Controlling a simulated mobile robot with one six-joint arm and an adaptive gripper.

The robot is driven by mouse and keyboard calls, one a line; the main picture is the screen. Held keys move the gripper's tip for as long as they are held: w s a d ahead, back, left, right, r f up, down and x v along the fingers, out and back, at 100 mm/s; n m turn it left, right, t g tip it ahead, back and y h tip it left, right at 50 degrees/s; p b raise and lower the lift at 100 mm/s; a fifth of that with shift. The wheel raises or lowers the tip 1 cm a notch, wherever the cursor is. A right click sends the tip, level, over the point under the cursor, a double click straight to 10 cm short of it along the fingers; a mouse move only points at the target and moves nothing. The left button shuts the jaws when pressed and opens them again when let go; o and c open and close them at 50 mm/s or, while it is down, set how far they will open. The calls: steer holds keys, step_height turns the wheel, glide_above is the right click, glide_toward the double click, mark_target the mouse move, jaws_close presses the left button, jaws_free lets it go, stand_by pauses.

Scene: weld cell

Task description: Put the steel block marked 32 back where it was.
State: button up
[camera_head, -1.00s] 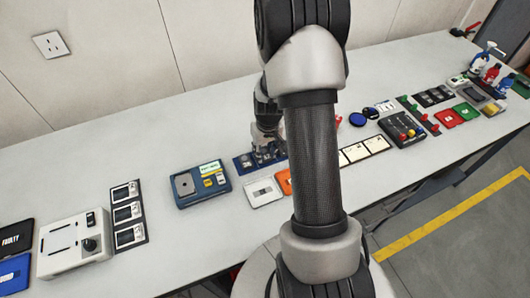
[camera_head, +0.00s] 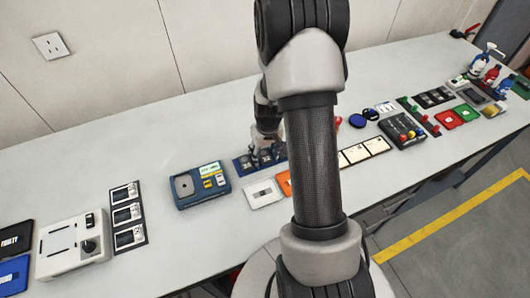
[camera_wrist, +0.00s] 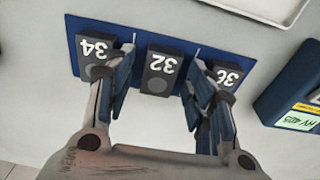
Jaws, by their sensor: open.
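In the wrist view the steel block marked 32 (camera_wrist: 157,73) sits in the middle place of a blue rack (camera_wrist: 72,30), between the block marked 34 (camera_wrist: 97,52) and the block marked 36 (camera_wrist: 225,75). My gripper (camera_wrist: 158,88) is open, with one finger to each side of block 32 and visible space between fingers and block. The left finger overlaps the edge of block 34 in the picture, and the right one partly covers block 36. In the head view the rack (camera_head: 239,165) is at the middle of the bench, partly hidden by my arm.
A blue tester with a display (camera_head: 200,185) stands just left of the rack in the head view. A white tray (camera_head: 264,194) lies in front of it. Bench behind the rack is clear. My arm hides part of the middle.

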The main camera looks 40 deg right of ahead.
mark_target(266, 159)
step_height(266, 159, up, 12)
steer(key=s+r+p, duration=0.1)
steer(key=p, duration=0.3)
steer(key=s+a+r+n+t, duration=0.1)
steer(key=s+a+r, duration=0.1)
steer(key=a+r, duration=0.45)
steer(key=s+a+r+t, duration=0.1)
steer(key=s+a+r, duration=0.2)
steer(key=a+r, duration=0.3)
steer(key=s+a+r+n, duration=0.1)
steer(key=s+a+r, duration=0.2)
steer(key=s, duration=0.3)
steer(key=s+a+r+t, duration=0.1)
steer(key=s+a+r, duration=0.3)
steer(key=s, duration=0.3)
steer(key=shift+a+r+n, duration=0.15)
steer(key=shift+a+n, duration=0.25)
steer(key=shift+a, duration=0.2)
steer(key=shift+b, duration=0.4)
